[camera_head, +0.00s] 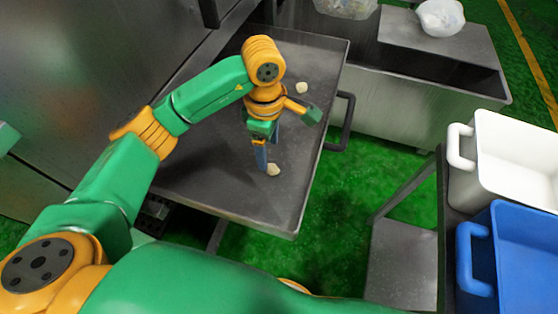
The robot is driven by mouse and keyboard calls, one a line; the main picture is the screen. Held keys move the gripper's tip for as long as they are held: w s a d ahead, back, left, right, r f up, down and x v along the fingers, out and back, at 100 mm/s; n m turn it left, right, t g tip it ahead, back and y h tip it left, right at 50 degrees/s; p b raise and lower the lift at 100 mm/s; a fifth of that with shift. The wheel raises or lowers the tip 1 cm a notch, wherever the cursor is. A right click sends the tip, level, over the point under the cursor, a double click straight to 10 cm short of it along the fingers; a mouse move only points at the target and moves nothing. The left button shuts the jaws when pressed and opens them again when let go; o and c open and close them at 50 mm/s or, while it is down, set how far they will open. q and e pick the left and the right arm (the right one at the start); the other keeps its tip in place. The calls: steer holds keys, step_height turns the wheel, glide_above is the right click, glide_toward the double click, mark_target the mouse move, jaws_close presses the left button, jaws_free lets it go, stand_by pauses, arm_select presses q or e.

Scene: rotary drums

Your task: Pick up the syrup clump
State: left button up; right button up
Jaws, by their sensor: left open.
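Two small pale, cream-coloured clumps lie on the grey metal tray. The nearer clump (273,169) is in the front half of the tray, right at the fingertips of my left gripper (264,165). The farther clump (302,88) lies toward the back right of the tray. My left gripper points down at the tray, open, with its blue-grey fingers beside the nearer clump. I cannot tell whether a finger touches it. My right gripper is not in view.
The metal tray (230,205) has a raised rim and a dark handle (343,122) on its right. A white bin (500,165) and a blue bin (510,260) stand at the right. A metal trough (410,105) with bagged items is behind. Green floor shows between.

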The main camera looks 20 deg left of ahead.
mark_target(271, 165)
arm_select(q)
steer(key=f, duration=0.7)
steer(key=shift+w+d+f+p, duration=0.1)
steer(key=shift+w+f+p, duration=0.2)
steer(key=shift+p, duration=0.05)
jaws_close()
